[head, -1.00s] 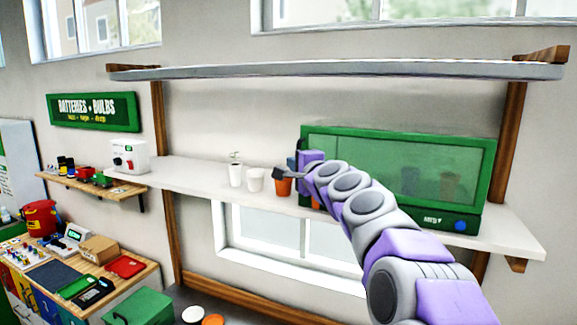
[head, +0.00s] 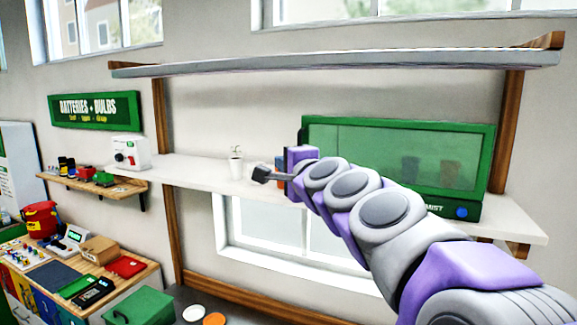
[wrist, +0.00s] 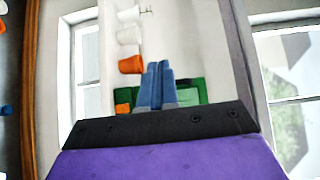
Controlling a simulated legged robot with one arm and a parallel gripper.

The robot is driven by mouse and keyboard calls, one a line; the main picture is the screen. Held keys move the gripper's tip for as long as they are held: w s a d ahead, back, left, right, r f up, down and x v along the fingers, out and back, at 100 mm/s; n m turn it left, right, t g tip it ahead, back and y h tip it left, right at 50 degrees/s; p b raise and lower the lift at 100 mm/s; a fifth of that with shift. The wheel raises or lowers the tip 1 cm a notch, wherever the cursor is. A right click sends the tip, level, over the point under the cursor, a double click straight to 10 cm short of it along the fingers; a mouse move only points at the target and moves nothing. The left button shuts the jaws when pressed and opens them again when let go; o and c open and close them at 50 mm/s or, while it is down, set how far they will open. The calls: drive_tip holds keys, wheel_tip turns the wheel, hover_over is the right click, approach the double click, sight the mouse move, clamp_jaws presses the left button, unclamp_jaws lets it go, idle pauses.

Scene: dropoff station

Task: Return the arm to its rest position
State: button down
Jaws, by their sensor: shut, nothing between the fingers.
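My arm reaches from the lower right across the head view, with my gripper (head: 262,174) in front of the white shelf. It is shut and empty; its blue fingers lie together in the wrist view (wrist: 157,84). A white pot with a small sprig (head: 235,167) stands on the shelf just left of it. The wrist view shows two white pots, one above the other (wrist: 128,14) (wrist: 130,35), and an orange pot (wrist: 131,65) near the fingertips. In the head view my gripper and wrist largely hide the second white pot and the orange pot.
A green glass-fronted cabinet (head: 478,165) stands on the shelf (head: 185,172) behind my arm, with pots dimly visible inside. A long grey upper shelf (head: 330,64) runs above. A workbench with a red bag (head: 40,220) and a green box (head: 138,307) are at lower left.

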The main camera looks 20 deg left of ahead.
drive_tip(key=shift+s+d+f, duration=0.1)
drive_tip(key=shift+s+f, duration=0.1)
drive_tip(key=shift+s, duration=0.4)
drive_tip(key=shift+s, duration=0.1)
drive_tip(key=s+d+f+n+g+h+b, duration=0.2)
drive_tip(key=s+d+f+b, duration=0.4)
drive_tip(key=f, duration=0.6)
drive_tip(key=s+d+f+n+g+h+b, duration=0.25)
drive_tip(key=d+f, duration=0.55)
drive_tip(key=f, duration=0.4)
drive_tip(key=s+d+f+n+g+h+b, duration=0.3)
drive_tip(key=s+d+f, duration=0.35)
drive_tip(key=f, duration=0.65)
drive_tip(key=s+d+f+n+g+h+b, duration=0.1)
drive_tip(key=s+d+f+g+h+b, duration=0.4)
drive_tip(key=s+d+f, duration=1.5)
drive_tip(key=s+g+b, duration=0.1)
drive_tip(key=s+b, duration=0.1)
drive_tip(key=shift+s+d+f, duration=0.3)
drive_tip(key=shift+d+f, duration=0.05)
drive_tip(key=shift+d, duration=0.05)
drive_tip(key=shift+g+h, duration=0.25)
